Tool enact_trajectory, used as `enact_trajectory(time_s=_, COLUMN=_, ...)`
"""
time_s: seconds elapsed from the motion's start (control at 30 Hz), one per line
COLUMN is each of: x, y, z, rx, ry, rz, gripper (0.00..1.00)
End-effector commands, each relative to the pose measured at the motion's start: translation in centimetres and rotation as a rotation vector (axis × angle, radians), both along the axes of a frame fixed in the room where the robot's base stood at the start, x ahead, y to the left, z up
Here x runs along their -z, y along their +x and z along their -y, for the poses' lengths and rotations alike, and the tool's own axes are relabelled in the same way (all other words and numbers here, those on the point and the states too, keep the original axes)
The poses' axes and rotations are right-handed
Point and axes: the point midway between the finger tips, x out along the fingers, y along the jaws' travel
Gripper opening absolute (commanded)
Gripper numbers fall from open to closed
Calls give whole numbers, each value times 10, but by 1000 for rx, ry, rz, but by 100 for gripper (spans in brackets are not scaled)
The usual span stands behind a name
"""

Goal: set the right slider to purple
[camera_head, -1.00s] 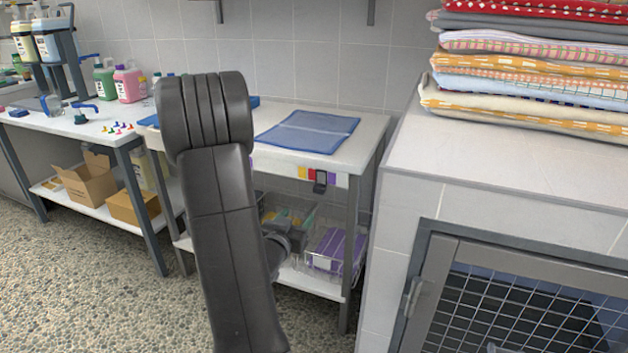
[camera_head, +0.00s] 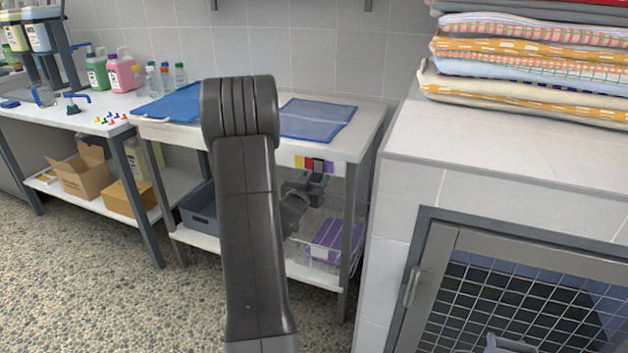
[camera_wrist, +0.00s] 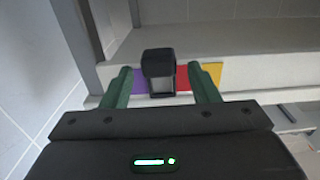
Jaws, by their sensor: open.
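The right slider is a dark block (camera_head: 318,165) on a colour strip on the table's front edge. In the head view the strip reads yellow, red, the dark slider, then purple (camera_head: 328,167). In the wrist view the slider (camera_wrist: 158,72) stands between the purple patch (camera_wrist: 124,80) on the left and the red patch (camera_wrist: 183,78), with yellow beyond. My gripper (camera_wrist: 163,86) is open, its two green fingers on either side of the slider, apparently not touching it. In the head view my gripper (camera_head: 306,184) is just below the strip, partly hidden by my arm.
A wire basket with purple cloth (camera_head: 328,240) stands on the lower shelf. A tiled block with a kennel door (camera_head: 500,290) and stacked towels (camera_head: 530,80) is close on the right.

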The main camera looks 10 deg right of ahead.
Motion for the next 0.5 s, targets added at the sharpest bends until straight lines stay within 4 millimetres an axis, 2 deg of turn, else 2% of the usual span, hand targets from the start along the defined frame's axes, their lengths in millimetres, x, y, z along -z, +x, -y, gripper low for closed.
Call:
enact_trajectory(time_s=0.37, x=0, y=5, z=4, rx=0, ry=-1, rz=-1, gripper=55)
enact_trajectory(time_s=0.5, x=0, y=5, z=3, rx=0, ry=-1, rz=-1, gripper=27)
